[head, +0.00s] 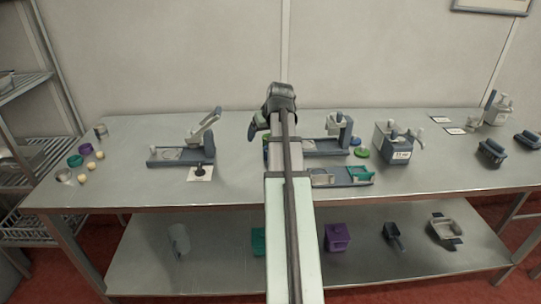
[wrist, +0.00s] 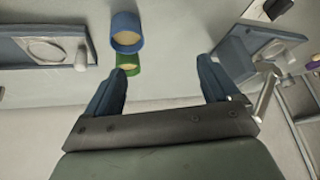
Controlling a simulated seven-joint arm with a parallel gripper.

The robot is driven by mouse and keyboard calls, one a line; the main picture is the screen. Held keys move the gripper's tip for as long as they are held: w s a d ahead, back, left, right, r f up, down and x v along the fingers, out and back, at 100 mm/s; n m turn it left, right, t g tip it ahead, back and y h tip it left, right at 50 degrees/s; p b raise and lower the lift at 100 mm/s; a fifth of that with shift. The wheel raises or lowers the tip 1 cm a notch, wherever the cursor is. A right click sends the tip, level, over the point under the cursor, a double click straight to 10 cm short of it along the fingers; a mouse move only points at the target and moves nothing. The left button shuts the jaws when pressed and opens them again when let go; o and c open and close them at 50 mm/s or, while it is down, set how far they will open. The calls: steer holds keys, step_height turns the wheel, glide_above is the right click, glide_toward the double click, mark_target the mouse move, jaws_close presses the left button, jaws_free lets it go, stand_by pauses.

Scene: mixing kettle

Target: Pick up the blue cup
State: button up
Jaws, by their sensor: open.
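The blue cup (wrist: 127,33) shows in the wrist view at upper centre-left, with a pale round inside. A smaller green cup (wrist: 128,65) stands close beside it, just beyond the left fingertip. My gripper (wrist: 162,66) is open and empty, with its two dark blue fingers wide apart. The blue cup lies ahead of and left of the gap, outside the fingers. In the head view my gripper (head: 259,126) is above the table's middle, and my own arm covers much of the area where the cups stand.
A lever device (head: 184,145) stands on the table (head: 230,185) left of my arm. A base with a post (head: 330,140), a teal-topped tray (head: 345,176) and a labelled box (head: 398,145) are right of it. Small bowls and balls lie far left. The front left strip is clear.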

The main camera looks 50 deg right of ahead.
steer(key=s+d, duration=0.4)
steer(key=s, duration=0.1)
steer(key=shift+h, duration=0.4)
steer(key=x, duration=0.7)
steer(key=shift+w+a+r, duration=0.1)
steer(key=shift+w+r, duration=0.05)
steer(key=shift+w, duration=0.15)
steer(key=shift+a+x, duration=0.1)
steer(key=shift+x, duration=1.5)
steer(key=shift+a+x, duration=0.15)
steer(key=shift+x, duration=1.4)
steer(key=shift+w, duration=0.15)
steer(key=shift+c, duration=0.2)
steer(key=shift+r, duration=0.1)
steer(key=c, duration=1)
steer(key=shift+c, duration=0.2)
